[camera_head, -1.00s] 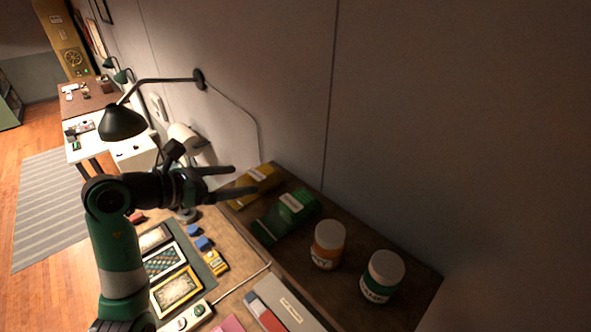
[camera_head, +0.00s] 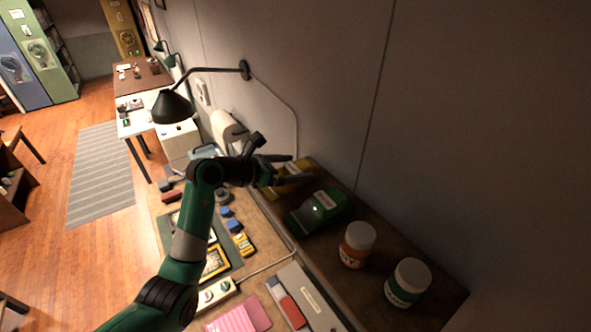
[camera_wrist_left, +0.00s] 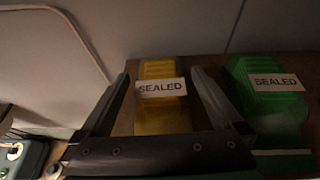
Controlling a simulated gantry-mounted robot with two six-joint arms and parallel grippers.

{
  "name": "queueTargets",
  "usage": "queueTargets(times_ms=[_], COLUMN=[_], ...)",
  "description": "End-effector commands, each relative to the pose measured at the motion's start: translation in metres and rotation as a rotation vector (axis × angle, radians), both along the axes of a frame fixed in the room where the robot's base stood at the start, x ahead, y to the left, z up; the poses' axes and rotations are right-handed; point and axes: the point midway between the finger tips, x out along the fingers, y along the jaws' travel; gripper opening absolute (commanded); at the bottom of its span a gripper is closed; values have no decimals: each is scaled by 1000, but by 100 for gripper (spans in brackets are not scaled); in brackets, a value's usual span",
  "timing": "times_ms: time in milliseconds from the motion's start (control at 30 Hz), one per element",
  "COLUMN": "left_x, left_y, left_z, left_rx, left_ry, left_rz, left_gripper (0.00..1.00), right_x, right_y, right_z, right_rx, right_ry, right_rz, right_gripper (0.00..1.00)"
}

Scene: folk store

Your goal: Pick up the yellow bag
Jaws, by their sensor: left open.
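The yellow bag (camera_head: 291,183) lies on the brown shelf against the wall, at the shelf's far end in the head view. In the left wrist view the yellow bag (camera_wrist_left: 161,112) carries a white "SEALED" label and lies between my open fingers. My left gripper (camera_head: 296,169) is open, with its fingers reaching over the bag and partly hiding it. In the left wrist view the left gripper (camera_wrist_left: 160,80) has one finger on each side of the bag. Whether the fingers touch it cannot be told. My right gripper is not in view.
A green bag (camera_head: 318,208) with a "SEALED" label lies close beside the yellow one. An orange jar (camera_head: 357,245) and a green jar (camera_head: 408,282) with white lids stand nearer on the shelf (camera_head: 440,306). A black lamp (camera_head: 173,106) hangs from the wall behind the arm.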

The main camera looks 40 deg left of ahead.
Motion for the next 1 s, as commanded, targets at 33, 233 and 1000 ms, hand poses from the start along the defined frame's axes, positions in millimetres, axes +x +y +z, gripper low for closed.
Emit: queueTargets(times_ms=[33,233,1000], left_x=[7,19,18], left_y=[-2,-4,-3], left_z=[-1,-8,-7], left_rx=[-3,-1,-1], left_ry=[4,-1,-1], left_rz=[-2,0,0], left_gripper=[100,100,26], right_x=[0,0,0], right_y=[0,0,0], right_z=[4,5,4], right_rx=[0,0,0], right_ry=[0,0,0], right_rz=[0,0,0], right_gripper=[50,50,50])
